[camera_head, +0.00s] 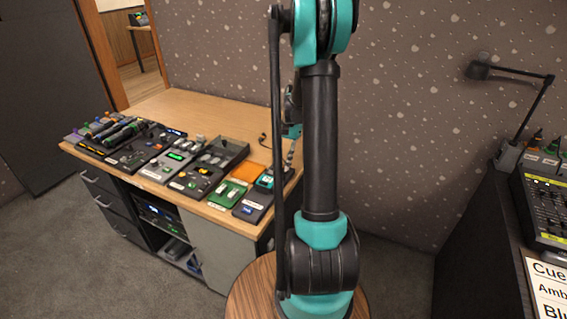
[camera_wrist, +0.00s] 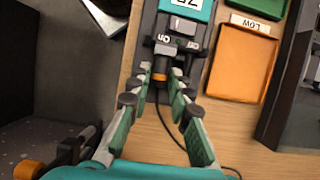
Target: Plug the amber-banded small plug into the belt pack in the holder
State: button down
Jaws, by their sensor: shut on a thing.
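The amber-banded plug (camera_wrist: 160,75) is between the fingertips of my gripper (camera_wrist: 161,83) in the wrist view, with its dark cable (camera_wrist: 161,112) trailing down and right. My gripper is shut on it. The teal belt pack (camera_wrist: 186,8) sits in its dark holder (camera_wrist: 146,22), just beyond the plug. The plug's front end lies at the pack's dark end face, by the "on" marking; I cannot tell whether it is seated. In the head view the belt pack (camera_head: 265,181) is at the bench's right end, and my arm hides most of the gripper.
An orange tray (camera_wrist: 243,62) lies right of the holder, with a green tray (camera_wrist: 262,6) above it. Several devices and dark trays crowd the wooden bench (camera_head: 190,103) to the left. The back of the bench is mostly clear. A mixer desk (camera_head: 545,215) stands far right.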

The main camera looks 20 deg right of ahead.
dwell(0.4)
jog(key=c, duration=1.3)
grip_release()
